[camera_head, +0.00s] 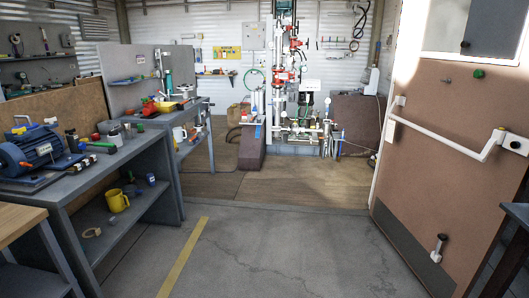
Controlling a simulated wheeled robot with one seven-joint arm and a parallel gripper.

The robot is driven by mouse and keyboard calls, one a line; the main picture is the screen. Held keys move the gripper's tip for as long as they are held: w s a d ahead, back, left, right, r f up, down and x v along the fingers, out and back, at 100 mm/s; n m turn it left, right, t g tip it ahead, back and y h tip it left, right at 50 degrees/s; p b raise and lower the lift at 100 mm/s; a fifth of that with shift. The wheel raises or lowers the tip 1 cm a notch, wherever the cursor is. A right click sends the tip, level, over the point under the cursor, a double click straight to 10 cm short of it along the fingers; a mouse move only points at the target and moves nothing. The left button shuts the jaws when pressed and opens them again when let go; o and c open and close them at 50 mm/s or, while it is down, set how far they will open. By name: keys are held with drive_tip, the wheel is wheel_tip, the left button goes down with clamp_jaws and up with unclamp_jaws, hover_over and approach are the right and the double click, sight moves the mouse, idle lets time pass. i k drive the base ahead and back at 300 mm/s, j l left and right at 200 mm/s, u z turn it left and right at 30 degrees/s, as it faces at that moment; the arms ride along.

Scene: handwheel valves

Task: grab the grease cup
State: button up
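I cannot pick out a grease cup for certain. Small items too small to tell apart lie on the left workbench (92,185), near a blue motor (38,148). Piping with red handwheel valves (284,77) stands at the back wall. My gripper is not in view.
A second bench (187,112) with a yellow container stands beyond the first. The concrete floor (262,252) ahead is clear, with a yellow line (184,258). A brown door (452,135) with a push bar stands open at right. A dark table edge shows at lower right.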

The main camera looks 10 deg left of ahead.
sight(150, 176)
drive_tip(key=i, duration=0.95)
drive_tip(key=i+l+u, duration=0.1)
drive_tip(key=i, duration=0.85)
drive_tip(key=i+u, duration=0.2)
drive_tip(key=i, duration=0.4)
drive_tip(key=i+u, duration=0.2)
drive_tip(key=i, duration=0.45)
drive_tip(key=i+l+u, duration=0.2)
drive_tip(key=i, duration=0.4)
drive_tip(key=i+u, duration=0.45)
drive_tip(key=i+l+u, duration=0.25)
drive_tip(key=u, duration=0.25)
drive_tip(key=i+l+u, duration=0.3)
drive_tip(key=u, duration=0.15)
drive_tip(key=i+l+u, duration=0.25)
drive_tip(key=l+u, duration=0.2)
drive_tip(key=i+l+u, duration=0.15)
drive_tip(key=l+u, duration=0.15)
drive_tip(key=l, duration=0.15)
drive_tip(key=i+l+u, duration=0.15)
drive_tip(key=l+u, duration=0.5)
drive_tip(key=l, duration=0.3)
